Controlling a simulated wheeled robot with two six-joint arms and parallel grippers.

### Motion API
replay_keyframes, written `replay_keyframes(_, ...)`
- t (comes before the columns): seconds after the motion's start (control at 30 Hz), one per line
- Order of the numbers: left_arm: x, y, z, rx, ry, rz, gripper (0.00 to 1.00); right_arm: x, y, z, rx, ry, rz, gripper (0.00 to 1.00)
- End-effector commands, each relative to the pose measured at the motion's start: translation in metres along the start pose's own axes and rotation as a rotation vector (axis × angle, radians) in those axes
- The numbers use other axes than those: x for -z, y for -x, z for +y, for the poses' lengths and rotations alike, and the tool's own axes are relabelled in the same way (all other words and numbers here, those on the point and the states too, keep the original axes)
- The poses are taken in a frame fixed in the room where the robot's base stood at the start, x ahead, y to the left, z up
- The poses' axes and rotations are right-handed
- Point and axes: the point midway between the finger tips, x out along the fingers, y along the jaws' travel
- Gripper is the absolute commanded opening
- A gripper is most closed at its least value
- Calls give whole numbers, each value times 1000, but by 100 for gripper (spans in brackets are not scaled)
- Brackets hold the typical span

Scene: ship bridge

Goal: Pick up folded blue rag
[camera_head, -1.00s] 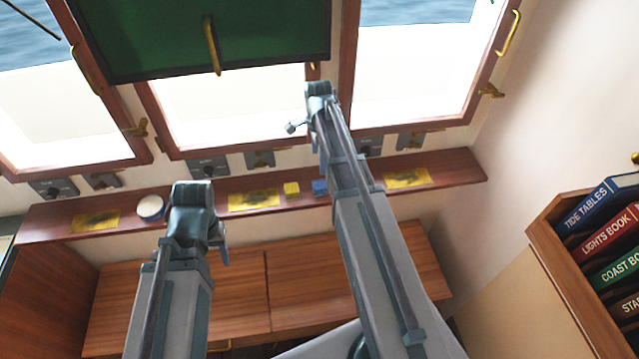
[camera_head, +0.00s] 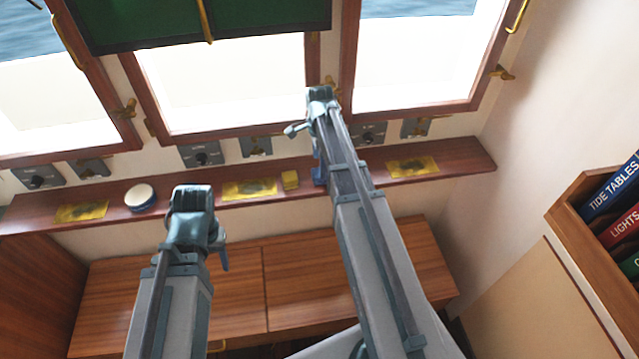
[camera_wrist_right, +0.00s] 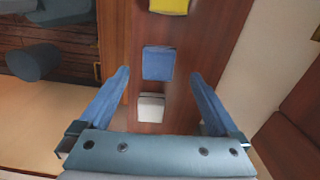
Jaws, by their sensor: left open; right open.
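The folded blue rag (camera_wrist_right: 158,63) lies on the narrow wooden shelf (camera_wrist_right: 205,95), between a yellow folded piece and a white one. In the head view the rag (camera_head: 318,176) is mostly hidden behind my right arm. My right gripper (camera_wrist_right: 158,76) is open and empty in the right wrist view, with the rag ahead of it, centred between the two spread fingers. Whether the fingers reach down to the rag's height I cannot tell. My left gripper (camera_head: 221,256) is left of it in the head view, in front of the shelf, open with nothing seen in it.
A yellow block (camera_head: 290,180) and a round white-topped tin (camera_head: 140,196) stand on the shelf, with several flat yellow patches. The white piece (camera_wrist_right: 151,107) is close beside the rag. Windows and switches line the wall behind; a bookcase (camera_head: 590,225) stands at right.

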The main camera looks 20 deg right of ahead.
Motion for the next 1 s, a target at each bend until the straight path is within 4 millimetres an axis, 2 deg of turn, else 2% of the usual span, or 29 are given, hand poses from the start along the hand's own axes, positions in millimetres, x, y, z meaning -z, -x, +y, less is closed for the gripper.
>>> replay_keyframes(0.27, 0, -6, 1, 0, 0, 0, 55, 0, -6, 0, 0, 0, 0, 98)
replay_keyframes(0.7, 3, -53, 5, 0, 2, 0, 55, 0, -54, 2, 0, 0, 0, 98)
replay_keyframes(1.0, 3, -53, 5, 0, 2, 0, 55, 0, -53, 2, 0, 0, 0, 98)
